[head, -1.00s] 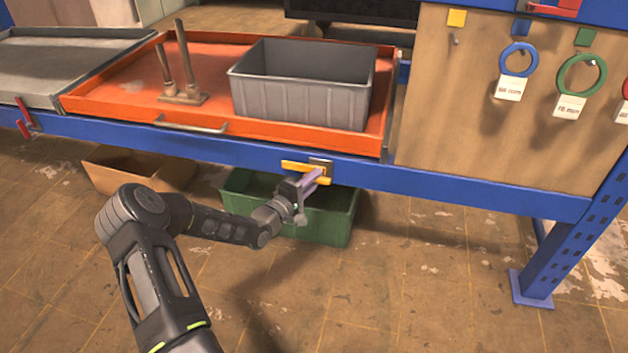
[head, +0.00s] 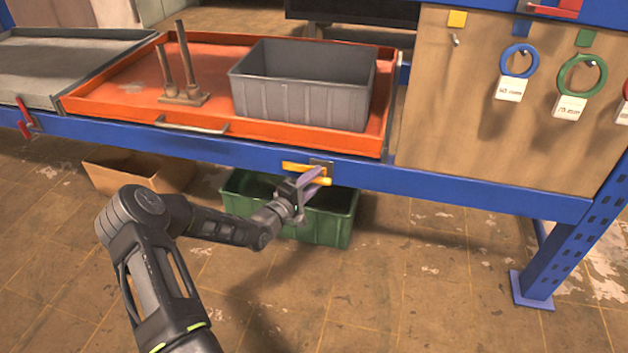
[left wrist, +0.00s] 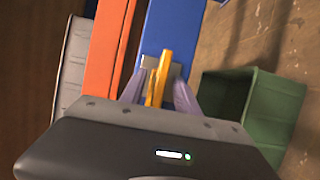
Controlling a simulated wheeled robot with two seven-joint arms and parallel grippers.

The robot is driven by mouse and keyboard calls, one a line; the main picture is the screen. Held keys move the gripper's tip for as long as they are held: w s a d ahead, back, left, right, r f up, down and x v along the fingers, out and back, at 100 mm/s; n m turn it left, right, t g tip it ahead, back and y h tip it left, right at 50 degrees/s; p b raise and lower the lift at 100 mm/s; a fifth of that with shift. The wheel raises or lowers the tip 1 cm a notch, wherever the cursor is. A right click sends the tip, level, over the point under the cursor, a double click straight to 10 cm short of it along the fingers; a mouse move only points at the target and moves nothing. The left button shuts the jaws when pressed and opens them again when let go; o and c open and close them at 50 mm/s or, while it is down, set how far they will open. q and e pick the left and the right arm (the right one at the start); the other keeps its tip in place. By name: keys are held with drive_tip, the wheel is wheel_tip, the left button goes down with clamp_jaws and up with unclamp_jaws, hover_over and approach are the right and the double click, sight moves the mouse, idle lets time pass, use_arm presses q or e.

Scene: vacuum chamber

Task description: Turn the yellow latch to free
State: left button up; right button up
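The yellow latch (head: 299,167) sits on a grey plate on the front of the blue beam, below the orange tray. Its bar lies roughly along the beam in the head view. My left gripper (head: 318,178) is at the latch's right part, its pale purple fingers reaching it from below and in front. In the left wrist view, the yellow latch (left wrist: 161,78) stands between the two fingers of my left gripper (left wrist: 159,85), which are apart, one on each side. I cannot tell whether either finger touches it. My right gripper is not in view.
The orange tray (head: 120,112) holds a grey bin (head: 300,98) and a wooden stand (head: 183,98). A green bin (head: 335,226) and a cardboard box (head: 140,172) are under the beam. A red latch (head: 25,120) is at far left. The floor in front is free.

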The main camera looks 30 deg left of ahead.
use_arm(q)
drive_tip(key=s+p, duration=0.2)
drive_tip(key=s, duration=0.5)
drive_tip(key=shift+s+a, duration=0.2)
drive_tip(key=shift+s, duration=0.2)
